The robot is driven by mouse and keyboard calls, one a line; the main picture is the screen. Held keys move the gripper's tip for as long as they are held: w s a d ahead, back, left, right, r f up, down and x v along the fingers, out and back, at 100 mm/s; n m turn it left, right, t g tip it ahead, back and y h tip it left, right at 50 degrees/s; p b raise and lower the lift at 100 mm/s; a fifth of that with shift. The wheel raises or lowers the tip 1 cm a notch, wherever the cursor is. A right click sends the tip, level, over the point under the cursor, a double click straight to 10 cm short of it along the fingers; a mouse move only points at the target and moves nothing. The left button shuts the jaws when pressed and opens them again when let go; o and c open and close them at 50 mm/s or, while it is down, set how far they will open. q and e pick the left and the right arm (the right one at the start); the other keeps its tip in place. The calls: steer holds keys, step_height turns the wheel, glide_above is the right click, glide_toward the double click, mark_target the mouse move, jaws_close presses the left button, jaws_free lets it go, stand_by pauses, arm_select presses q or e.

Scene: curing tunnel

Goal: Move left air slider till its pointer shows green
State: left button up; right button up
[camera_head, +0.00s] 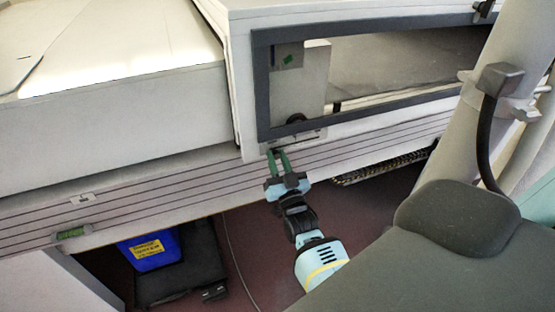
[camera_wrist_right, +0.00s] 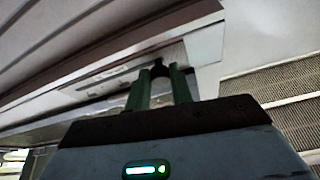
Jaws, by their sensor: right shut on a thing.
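My right gripper (camera_head: 277,160) reaches up to the tunnel's front edge, just below the left end of the dark-framed window. Its two green fingers are shut on a small dark knob (camera_wrist_right: 158,68), which shows between the fingertips in the right wrist view. I take this knob to be the air slider's. A pale slotted strip (camera_wrist_right: 95,78) runs left of the knob in that view. The fingers hide much of the slider in the head view, and I cannot make out a pointer or its colour. My left gripper is in neither view.
The window frame (camera_head: 262,95) surrounds an opening with a pale plate (camera_head: 300,80) bearing a small green mark. A striped rail (camera_head: 150,200) runs along the front, with a green-marked level (camera_head: 70,234) at left. A blue container (camera_head: 150,250) stands below.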

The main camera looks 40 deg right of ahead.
steer(key=shift+d, duration=0.15)
jaws_close()
steer(key=d, duration=0.1)
steer(key=s+d, duration=0.1)
steer(key=d, duration=0.1)
steer(key=shift+d, duration=0.15)
steer(key=o, duration=0.9)
jaws_free()
steer(key=shift+w, duration=0.1)
steer(key=shift+o, duration=0.2)
steer(key=b, duration=0.1)
glide_toward(284, 143)
steer(key=s, duration=0.2)
steer(key=shift+a+f, duration=0.2)
steer(key=shift+f, duration=0.2)
